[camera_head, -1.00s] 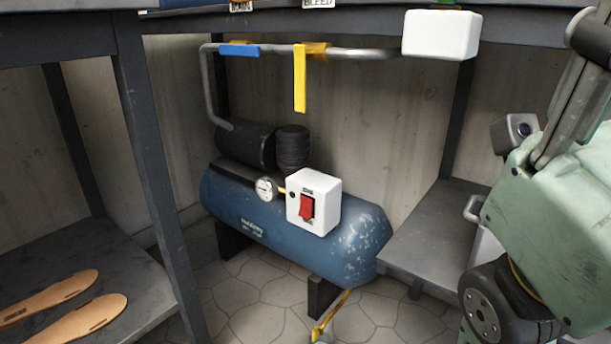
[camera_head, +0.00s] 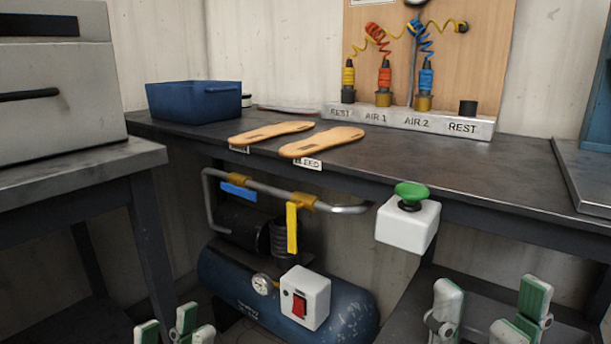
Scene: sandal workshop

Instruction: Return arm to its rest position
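My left gripper (camera_head: 172,330) shows at the bottom edge, left of the compressor. Only its green and white fingertips are in view; they are apart with nothing between them. My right gripper (camera_head: 490,315) is at the bottom right, below and to the right of the white box with the green button. Its fingers are spread wide and empty. Both grippers point up in the picture and appear clear of the bench. The arms behind them are out of view.
A blue compressor (camera_head: 342,322) with a red switch (camera_head: 299,305) stands under the dark workbench (camera_head: 410,165). A white box (camera_head: 406,226) with a green button (camera_head: 411,192) is at the bench's front edge. Sandal soles (camera_head: 322,142), a blue bin (camera_head: 195,108) and a hose rack (camera_head: 395,121) are on top.

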